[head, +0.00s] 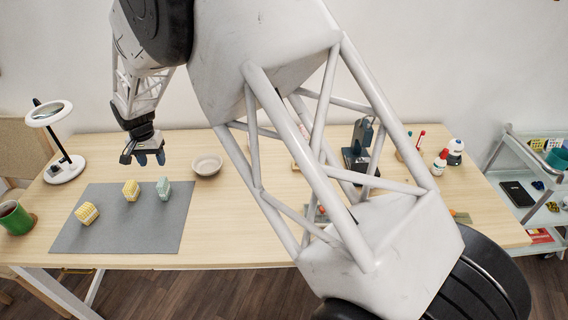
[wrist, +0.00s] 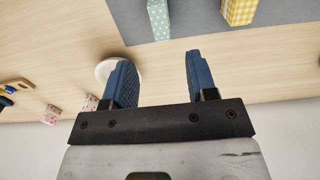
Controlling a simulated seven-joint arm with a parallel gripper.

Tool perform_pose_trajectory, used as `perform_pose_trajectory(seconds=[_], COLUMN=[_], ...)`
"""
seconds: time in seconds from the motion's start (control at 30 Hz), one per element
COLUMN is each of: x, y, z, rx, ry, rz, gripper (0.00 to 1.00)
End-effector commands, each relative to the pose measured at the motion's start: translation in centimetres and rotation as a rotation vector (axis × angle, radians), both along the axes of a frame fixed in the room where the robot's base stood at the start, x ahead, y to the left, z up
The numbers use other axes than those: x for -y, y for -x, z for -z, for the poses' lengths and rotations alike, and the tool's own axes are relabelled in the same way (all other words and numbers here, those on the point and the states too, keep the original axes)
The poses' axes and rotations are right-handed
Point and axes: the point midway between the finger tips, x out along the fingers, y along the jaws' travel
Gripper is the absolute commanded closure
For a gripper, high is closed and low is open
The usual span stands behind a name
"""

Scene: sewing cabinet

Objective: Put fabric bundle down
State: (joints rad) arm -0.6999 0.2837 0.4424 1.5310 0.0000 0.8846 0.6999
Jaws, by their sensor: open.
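Several fabric bundles sit on the grey mat (head: 145,232). A yellow bundle (head: 87,213) is at the left, another yellow bundle (head: 131,190) is near the middle, and a pale green dotted bundle (head: 163,188) is at the right. My gripper (head: 150,160) is open and empty, above the table just behind the mat's far edge. In the wrist view, its blue fingers (wrist: 160,80) are spread with nothing between them. The green bundle (wrist: 159,20) and a yellow checked bundle (wrist: 239,10) lie beyond the fingertips, apart from them.
A pale bowl (head: 207,165) stands right of the mat, and a magnifier lamp (head: 62,165) and green mug (head: 15,217) at the left. Pink-patterned bundles (wrist: 50,115) show in the wrist view. My arm hides much of the table's middle; a cart (head: 525,190) is at the right.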

Motion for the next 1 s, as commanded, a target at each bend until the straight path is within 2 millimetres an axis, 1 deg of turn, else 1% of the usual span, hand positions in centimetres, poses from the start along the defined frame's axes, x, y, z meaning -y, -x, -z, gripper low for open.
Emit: perform_pose_trajectory(seconds=[0.17,0.27,0.37,0.43,0.57,0.73,0.8,0.87,0.9,0.97,1.0], x=[0.2,1.0,2.5,4.0,7.7,13.6,16.1,18.1,19.5,21.6,22.9], y=[0.0,-0.1,-0.2,-0.2,-0.1,0.7,1.2,1.7,2.1,2.8,3.3], z=[-0.2,-0.8,-1.9,-3.1,-5.7,-9.4,-10.8,-12.1,-12.7,-13.8,-14.6], rx=[0.001,0.003,0.007,0.012,0.021,0.038,0.045,0.052,0.055,0.061,0.067], ry=[-0.001,-0.003,-0.005,-0.009,-0.015,-0.023,-0.026,-0.028,-0.029,-0.031,-0.033], rz=[0.001,0.002,0.002,0.004,0.006,0.007,0.009,0.009,0.01,0.01,0.01], gripper=[0.48,0.48,0.48,0.48,0.48,0.48,0.48,0.48,0.48,0.48,0.48])
